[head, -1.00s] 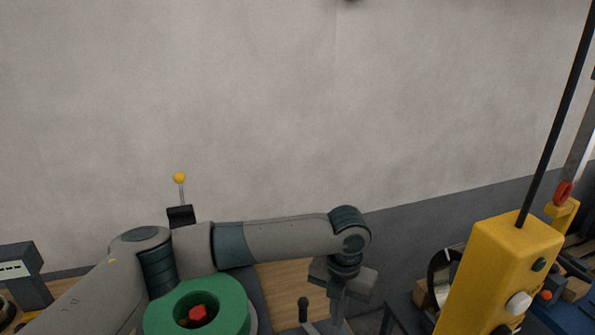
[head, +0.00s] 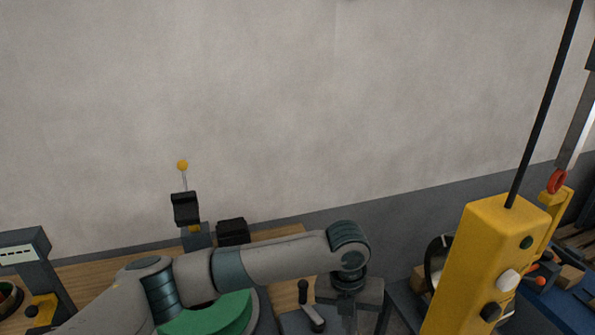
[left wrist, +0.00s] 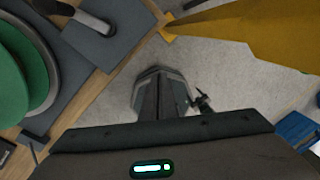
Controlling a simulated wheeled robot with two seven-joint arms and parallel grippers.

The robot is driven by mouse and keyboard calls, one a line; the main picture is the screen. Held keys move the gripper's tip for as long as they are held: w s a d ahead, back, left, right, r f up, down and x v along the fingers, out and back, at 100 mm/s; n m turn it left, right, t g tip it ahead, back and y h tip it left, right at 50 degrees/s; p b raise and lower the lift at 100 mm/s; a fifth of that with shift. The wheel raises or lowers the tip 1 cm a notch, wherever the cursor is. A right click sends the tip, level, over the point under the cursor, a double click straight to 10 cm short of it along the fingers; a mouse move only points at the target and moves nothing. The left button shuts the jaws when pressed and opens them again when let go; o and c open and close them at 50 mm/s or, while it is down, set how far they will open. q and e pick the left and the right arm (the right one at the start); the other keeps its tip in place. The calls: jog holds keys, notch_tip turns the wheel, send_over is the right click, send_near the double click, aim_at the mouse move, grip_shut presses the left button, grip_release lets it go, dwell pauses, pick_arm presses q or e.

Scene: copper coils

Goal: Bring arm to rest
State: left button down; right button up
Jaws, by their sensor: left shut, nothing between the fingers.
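My left arm (head: 275,258) comes in from the left of the head view and reaches across above the bench, with its wrist bent downward. My left gripper hangs at the lower edge of the head view, where its fingertips are out of sight. In the left wrist view the left gripper (left wrist: 161,90) is shut and empty, over grey floor beside the bench edge. My right gripper is in neither view.
A green disc (head: 205,318) is partly behind my arm. A crank handle (head: 312,307) stands near my wrist. The wooden bench (head: 90,277) carries a black lever stand (head: 187,208). A yellow hanging control box (head: 485,265) is to the right. The wall area above is clear.

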pick_arm(q)
jog(key=s+f+n+t+h, duration=0.1)
jog(key=s+f+n+h, duration=0.55)
jog(key=s+n, duration=0.6)
jog(key=s+a+f+n+t+y, duration=0.1)
jog(key=s+a+f+n+y, duration=0.3)
jog(key=a+n, duration=0.55)
jog(key=s+a+f+n+t+y, duration=0.15)
jog(key=s+a+n, duration=0.5)
jog(key=a, duration=0.65)
jog(key=s+a+f+n+t+y, duration=0.15)
jog(key=s+a+f+n, duration=0.25)
jog(key=a+n, duration=0.65)
notch_tip(320, 180, down, 34)
jog(key=r+m+g+b, duration=0.1)
jog(key=m+g+b, duration=0.1)
jog(key=b, duration=0.3)
jog(key=s+a+f+b, duration=0.2)
jog(key=s+f, duration=0.7)
jog(key=f, duration=0.2)
jog(key=s+a+f+g+b, duration=0.1)
jog(key=s+a+f+b, duration=0.1)
jog(key=s+f, duration=0.8)
notch_tip(320, 180, down, 2)
jog(key=shift+f+g+y+b, duration=0.1)
jog(key=shift+g+y+b, duration=0.2)
jog(key=shift+y+b, duration=0.25)
